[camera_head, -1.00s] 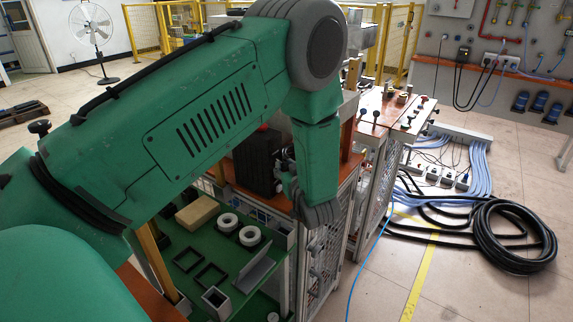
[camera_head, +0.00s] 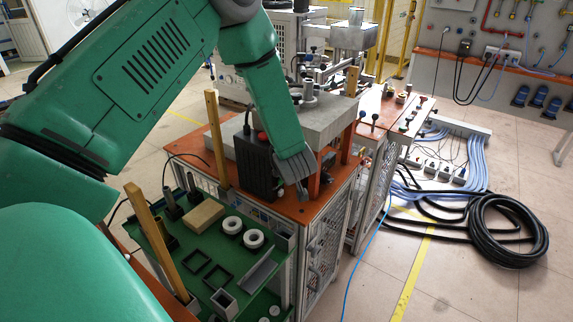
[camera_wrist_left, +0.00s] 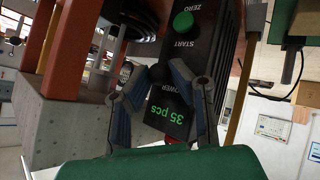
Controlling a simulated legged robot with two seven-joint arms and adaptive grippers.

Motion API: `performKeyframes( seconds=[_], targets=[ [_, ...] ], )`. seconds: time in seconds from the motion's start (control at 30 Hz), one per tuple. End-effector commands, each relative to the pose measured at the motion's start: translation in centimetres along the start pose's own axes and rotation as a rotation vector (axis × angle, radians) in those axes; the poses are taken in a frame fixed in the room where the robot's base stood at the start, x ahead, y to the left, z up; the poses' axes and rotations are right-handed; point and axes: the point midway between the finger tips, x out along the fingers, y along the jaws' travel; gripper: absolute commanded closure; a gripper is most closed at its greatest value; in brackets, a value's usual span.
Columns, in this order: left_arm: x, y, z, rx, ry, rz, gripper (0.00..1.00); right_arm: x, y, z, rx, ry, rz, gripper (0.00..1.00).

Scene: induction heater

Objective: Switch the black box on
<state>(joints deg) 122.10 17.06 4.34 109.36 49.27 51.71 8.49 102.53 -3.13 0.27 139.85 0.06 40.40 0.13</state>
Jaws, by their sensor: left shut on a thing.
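The black box (camera_head: 255,168) stands upright on the orange-topped bench in the head view. The left wrist view shows its front panel (camera_wrist_left: 200,75) turned over, with a green START button (camera_wrist_left: 183,22), a ZERO label, a partly hidden POWER label and a lit green "35 pcs" display (camera_wrist_left: 166,112). My left gripper (camera_head: 293,180) is at the box's front face. In the left wrist view its fingers (camera_wrist_left: 158,78) are closed around a dark knob (camera_wrist_left: 158,72) next to the POWER label. The fingers hide part of the knob and label. My right gripper is out of view.
A green tray (camera_head: 185,255) with rings, frames and a wooden block lies in front. Wooden posts (camera_head: 216,140) rise nearby. A coiled black hose (camera_head: 507,232) lies on the floor at right.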

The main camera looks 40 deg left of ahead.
Motion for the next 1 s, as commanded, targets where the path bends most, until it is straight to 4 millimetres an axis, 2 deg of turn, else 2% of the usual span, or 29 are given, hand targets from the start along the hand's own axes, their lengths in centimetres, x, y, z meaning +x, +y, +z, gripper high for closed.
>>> performKeyframes(
  seconds=[0.57,0.6,0.63,1.0],
  targets=[
    [-0.08,0.01,0.16,-0.014,-0.029,0.002,1.00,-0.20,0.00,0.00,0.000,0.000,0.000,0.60],
    [-0.08,0.00,0.16,-0.014,-0.029,0.002,0.68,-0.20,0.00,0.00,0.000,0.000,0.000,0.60],
    [-0.07,0.00,0.15,-0.014,-0.029,0.002,0.61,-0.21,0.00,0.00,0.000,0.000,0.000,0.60],
    [-0.43,0.00,-0.09,-0.016,-0.024,0.003,0.61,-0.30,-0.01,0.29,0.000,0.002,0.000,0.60]
  ],
)
